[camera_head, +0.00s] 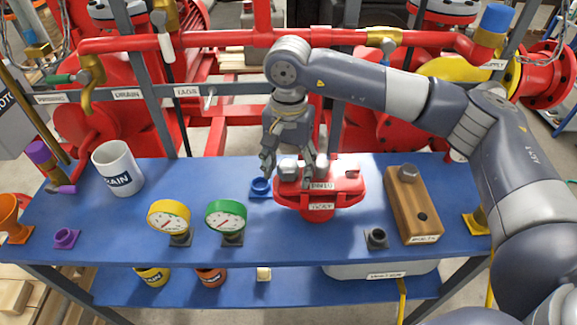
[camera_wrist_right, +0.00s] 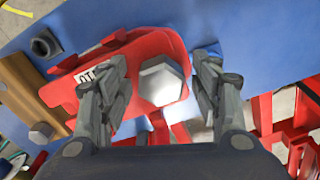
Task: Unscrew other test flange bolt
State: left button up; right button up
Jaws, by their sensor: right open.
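The red test flange (camera_head: 318,203) stands on the blue bench, with a silver hex bolt head on its top, partly hidden by my gripper in the head view. My right gripper (camera_head: 287,170) is over the flange's left part, pointing down. In the right wrist view the bolt (camera_wrist_right: 162,82) lies between the two open fingers (camera_wrist_right: 160,95), with a gap on both sides. A wooden bolt block (camera_head: 408,205) stands to the right of the flange. It holds one hex bolt (camera_head: 407,172) at its far end, and a dark hole shows near its front. My left gripper is not in view.
The blue bench (camera_head: 345,242) also carries a white mug-like cup (camera_head: 118,168), a yellow gauge (camera_head: 169,219), a green gauge (camera_head: 226,218) and a dark socket (camera_head: 376,238). Red pipework (camera_head: 200,42) runs behind the bench. Bare bench lies in front of the flange.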

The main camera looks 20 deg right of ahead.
notch_tip(320, 180, up, 12)
dwell(0.5)
dwell(0.3)
